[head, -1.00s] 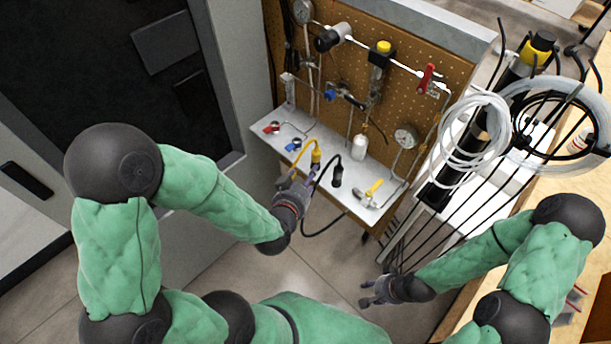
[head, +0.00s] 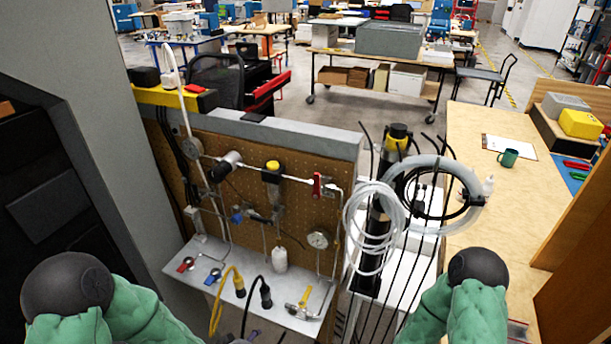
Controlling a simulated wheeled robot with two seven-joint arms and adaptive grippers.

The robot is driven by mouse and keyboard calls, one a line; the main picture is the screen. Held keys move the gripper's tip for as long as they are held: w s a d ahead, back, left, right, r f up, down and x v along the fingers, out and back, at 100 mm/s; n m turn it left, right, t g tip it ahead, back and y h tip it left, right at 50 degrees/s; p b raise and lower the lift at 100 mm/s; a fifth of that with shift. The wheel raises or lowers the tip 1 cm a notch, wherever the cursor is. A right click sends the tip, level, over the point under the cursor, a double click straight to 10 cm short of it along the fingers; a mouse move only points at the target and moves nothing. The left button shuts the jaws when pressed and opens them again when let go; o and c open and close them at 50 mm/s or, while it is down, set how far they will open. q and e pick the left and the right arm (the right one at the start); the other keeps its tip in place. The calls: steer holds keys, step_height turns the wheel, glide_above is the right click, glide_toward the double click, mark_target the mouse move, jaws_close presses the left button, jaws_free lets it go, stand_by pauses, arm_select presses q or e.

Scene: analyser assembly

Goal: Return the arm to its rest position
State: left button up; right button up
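My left arm (head: 110,312), in a green sleeve with a dark round joint, shows at the lower left of the head view. Only a small dark piece of what looks like my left gripper (head: 252,336) shows at the bottom edge, below the panel's shelf, so its fingers cannot be read. My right arm (head: 462,308) shows at the lower right, in front of the wooden bench. My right gripper is below the picture and hidden.
A pegboard panel (head: 330,150) with pipes and valves stands ahead. Its shelf (head: 205,250) bears a yellow connector (head: 238,283), a black connector (head: 265,292) and small valves. Coiled tubes (head: 376,228) hang to the right. A wooden bench (head: 480,215) and a grey cabinet (head: 120,170) flank it.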

arm_select(q)
steer(key=s+d+f+g+h, duration=0.1)
steer(key=s+d+f+g, duration=0.1)
steer(key=s+f, duration=0.3)
steer(key=s+d+f+n+g+h, duration=0.1)
steer(key=s+d+f+g, duration=0.2)
steer(key=f, duration=0.6)
steer(key=shift+s+g, duration=1.1)
steer(key=shift+s, duration=0.5)
